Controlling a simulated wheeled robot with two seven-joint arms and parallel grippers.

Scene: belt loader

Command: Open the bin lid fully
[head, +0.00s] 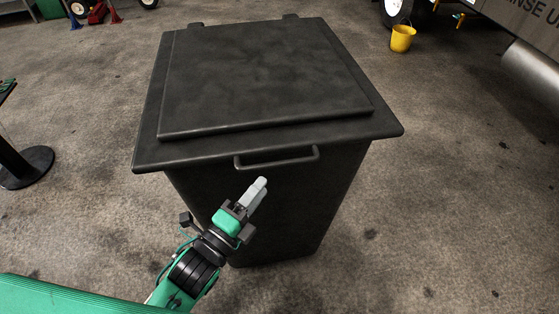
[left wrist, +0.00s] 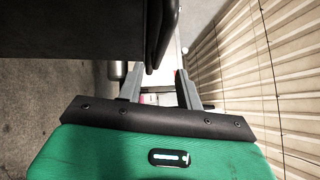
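A large dark grey bin (head: 275,205) stands on the floor in the head view. Its lid (head: 262,80) lies flat and closed on top. A bar handle (head: 277,158) sticks out from the lid's front edge. My left gripper (head: 262,183) is just below and in front of the handle, apart from it in the head view. In the left wrist view, the left gripper (left wrist: 160,72) has its two fingers spread with nothing held between them. The handle appears there as a dark curved bar (left wrist: 166,35) near the fingertips; contact cannot be told. My right gripper is not in view.
A yellow bucket (head: 402,38) stands on the floor at the back right, near a wheeled vehicle. A round black stand base (head: 27,167) is at the left. Grey machinery (head: 525,40) is at the upper right. The floor around the bin is mostly clear.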

